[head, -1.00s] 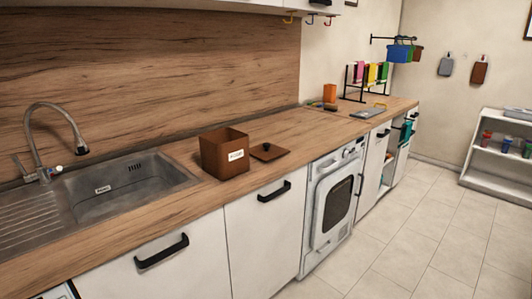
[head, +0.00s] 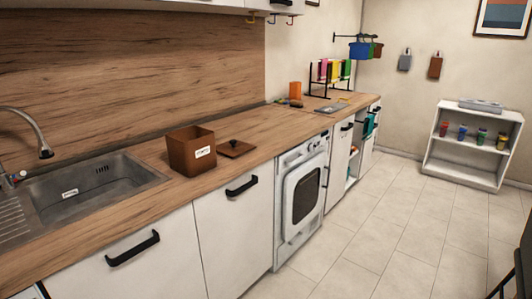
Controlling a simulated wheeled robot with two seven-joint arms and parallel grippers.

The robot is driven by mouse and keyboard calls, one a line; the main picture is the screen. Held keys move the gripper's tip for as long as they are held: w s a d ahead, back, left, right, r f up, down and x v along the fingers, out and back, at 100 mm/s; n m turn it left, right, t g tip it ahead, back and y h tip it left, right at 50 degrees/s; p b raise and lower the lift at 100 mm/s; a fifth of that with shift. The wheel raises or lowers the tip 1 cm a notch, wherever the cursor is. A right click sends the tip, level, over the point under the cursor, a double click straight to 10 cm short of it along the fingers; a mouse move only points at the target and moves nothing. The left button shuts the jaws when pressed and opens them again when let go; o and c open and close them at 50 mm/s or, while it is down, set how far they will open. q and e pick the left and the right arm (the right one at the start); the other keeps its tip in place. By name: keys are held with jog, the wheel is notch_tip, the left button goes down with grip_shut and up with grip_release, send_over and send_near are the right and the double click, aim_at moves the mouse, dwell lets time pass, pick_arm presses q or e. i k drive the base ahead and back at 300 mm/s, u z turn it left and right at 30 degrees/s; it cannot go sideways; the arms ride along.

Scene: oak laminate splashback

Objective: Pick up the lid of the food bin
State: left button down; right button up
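The food bin (head: 191,153) is an open brown square box with a white label, standing upright on the wooden counter right of the sink. Its lid (head: 236,148) is a flat brown square with a small knob. The lid lies flat on the counter just right of the bin, apart from it. Neither of my grippers shows in the head view.
The sink (head: 88,190) with its tap (head: 33,133) is left of the bin. A white front-loading machine (head: 303,195) and cabinets stand under the counter. A low white shelf (head: 468,148) stands at the right wall. The tiled floor (head: 375,220) in front is clear. A dark object (head: 523,262) cuts the lower right edge.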

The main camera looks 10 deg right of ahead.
aim_at(234, 148)
jog(key=u, duration=1.65)
jog(key=k, duration=0.15)
jog(key=z, duration=2.6)
jog(key=i, duration=1.6)
jog(key=u, duration=0.65)
